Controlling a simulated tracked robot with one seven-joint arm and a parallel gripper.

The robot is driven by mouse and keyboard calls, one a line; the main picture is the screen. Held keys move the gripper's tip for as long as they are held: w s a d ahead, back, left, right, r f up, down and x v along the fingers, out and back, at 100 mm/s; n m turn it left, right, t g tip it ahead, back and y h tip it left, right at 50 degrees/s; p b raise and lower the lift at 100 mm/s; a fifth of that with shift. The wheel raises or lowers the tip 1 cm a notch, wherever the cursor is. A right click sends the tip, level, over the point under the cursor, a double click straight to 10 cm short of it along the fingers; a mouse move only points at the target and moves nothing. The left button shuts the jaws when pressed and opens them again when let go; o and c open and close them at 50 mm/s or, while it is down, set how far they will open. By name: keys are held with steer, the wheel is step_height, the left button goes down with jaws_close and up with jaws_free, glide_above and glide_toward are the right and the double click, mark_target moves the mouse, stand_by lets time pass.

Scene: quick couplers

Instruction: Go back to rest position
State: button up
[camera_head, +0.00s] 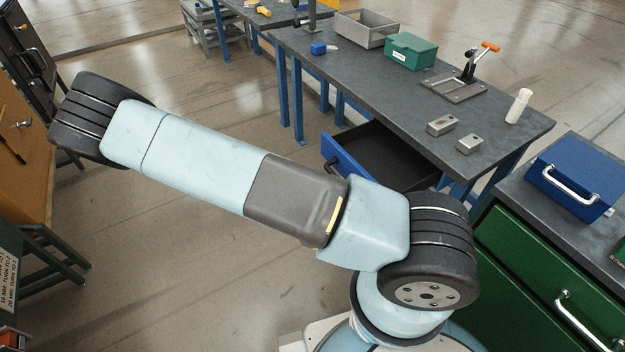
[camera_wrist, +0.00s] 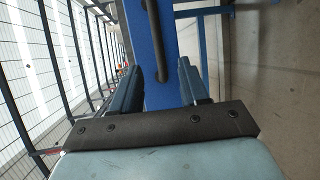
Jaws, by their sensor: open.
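My gripper (camera_wrist: 160,88) shows in the wrist view with its two dark blue fingers apart and nothing held between them. A blue drawer front with a dark bar handle (camera_wrist: 155,45) lies beyond the fingers, in line with the gap; how far away it is I cannot tell. In the head view my arm stretches from the lower right to the upper left, and my gripper does not show there. The blue-fronted drawer (camera_head: 345,168) under the grey workbench (camera_head: 400,98) stands pulled open, its dark inside looking empty.
On the workbench are a grey bin (camera_head: 366,29), a green box (camera_head: 410,51), a clamp with an orange handle (camera_head: 474,62), metal blocks (camera_head: 441,125) and a white bottle (camera_head: 519,106). A blue toolbox (camera_head: 575,178) sits on a green cabinet at right. Floor (camera_head: 190,270) is clear below my arm.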

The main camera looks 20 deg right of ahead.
steer(key=shift+w+a+r, duration=0.1)
steer(key=shift+a, duration=0.6)
steer(key=s+d+r+y, duration=0.25)
steer(key=r+y, duration=0.35)
steer(key=r, duration=0.7)
steer(key=s+d+r+y, duration=0.25)
steer(key=r+y, duration=0.45)
steer(key=r, duration=0.7)
steer(key=s+d+r+t+y, duration=0.1)
steer(key=s+d+r+t, duration=0.1)
steer(key=s+r+t, duration=0.2)
steer(key=s+d+r+t+y, duration=0.1)
steer(key=s+d+r+t, duration=0.2)
steer(key=s+r, duration=0.8)
steer(key=shift+s+d+r+n+t+y, duration=0.2)
steer(key=shift+d+r+n+t+y, duration=0.15)
steer(key=shift+r, duration=0.95)
